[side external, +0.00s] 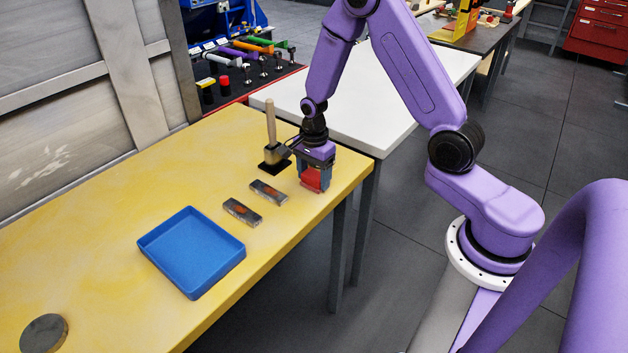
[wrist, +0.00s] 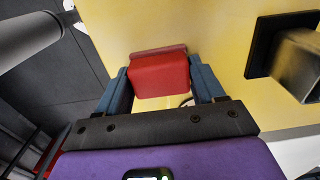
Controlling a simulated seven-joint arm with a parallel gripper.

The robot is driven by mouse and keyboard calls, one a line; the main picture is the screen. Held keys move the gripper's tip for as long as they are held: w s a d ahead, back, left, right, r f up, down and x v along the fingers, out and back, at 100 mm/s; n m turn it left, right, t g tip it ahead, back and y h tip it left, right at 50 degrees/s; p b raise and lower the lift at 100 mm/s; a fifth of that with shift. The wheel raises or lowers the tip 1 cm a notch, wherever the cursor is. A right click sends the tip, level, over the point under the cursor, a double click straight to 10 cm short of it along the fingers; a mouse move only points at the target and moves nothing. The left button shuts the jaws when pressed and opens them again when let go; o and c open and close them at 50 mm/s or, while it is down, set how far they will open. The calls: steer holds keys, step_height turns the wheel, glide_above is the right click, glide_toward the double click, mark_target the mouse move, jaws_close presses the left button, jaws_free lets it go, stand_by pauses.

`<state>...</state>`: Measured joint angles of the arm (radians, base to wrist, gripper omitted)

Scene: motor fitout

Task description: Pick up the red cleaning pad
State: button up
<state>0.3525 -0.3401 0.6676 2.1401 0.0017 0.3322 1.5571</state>
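The red cleaning pad (side external: 312,179) is at the right end of the yellow table, under my gripper. In the wrist view the red pad (wrist: 160,75) fills the space between the two blue-grey fingers. My gripper (side external: 315,178) points down, with a finger along each side of the pad; the fingers (wrist: 160,82) appear to touch it in the wrist view. I cannot tell whether the pad rests on the table or is slightly above it.
Two dark metal blocks (side external: 268,192) (side external: 242,212) and a blue tray (side external: 193,250) lie to the left. A grey disc (side external: 44,333) sits at the near left. The yellow table (side external: 110,220) has free room.

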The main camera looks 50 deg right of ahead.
mark_target(314, 174)
steer(key=shift+c, duration=1)
step_height(314, 174, up, 10)
steer(key=shift+r, duration=0.1)
